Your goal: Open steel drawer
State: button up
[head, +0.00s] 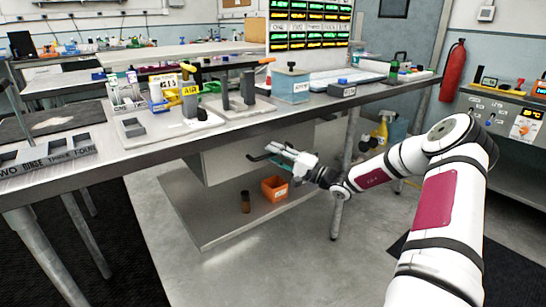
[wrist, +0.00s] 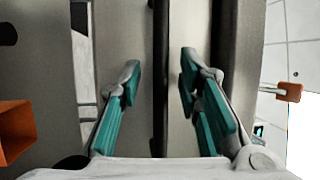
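The steel drawer (head: 225,160) hangs under the workbench in the head view; its grey front also fills much of the wrist view (wrist: 119,50). A dark bar, which looks like the drawer's handle (wrist: 160,85), runs up the middle of the wrist view. My gripper (wrist: 161,65) is open, with one teal finger on each side of this bar. Gaps show between the fingers and the bar, so I see no grip on it. In the head view my gripper (head: 279,152) is at the drawer front, below the bench edge. The drawer's inside is hidden.
The workbench (head: 150,153) above carries blocks, tools and a blue box (head: 291,87). Below the drawer, a shelf (head: 215,220) holds an orange bin (head: 274,189) and a brown bottle (head: 245,202). A bench leg (head: 347,150) stands close behind my wrist. The floor in front is clear.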

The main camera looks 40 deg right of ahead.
jog(key=shift+w+a+r, duration=0.1)
jog(key=shift+w+a, duration=0.1)
jog(key=shift+w, duration=0.15)
grip_shut()
jog(key=shift+s, duration=0.1)
jog(key=s+p, duration=0.9)
jog(key=s, duration=1.8)
jog(key=shift+s+d, duration=0.2)
jog(key=shift+d, duration=0.25)
grip_release()
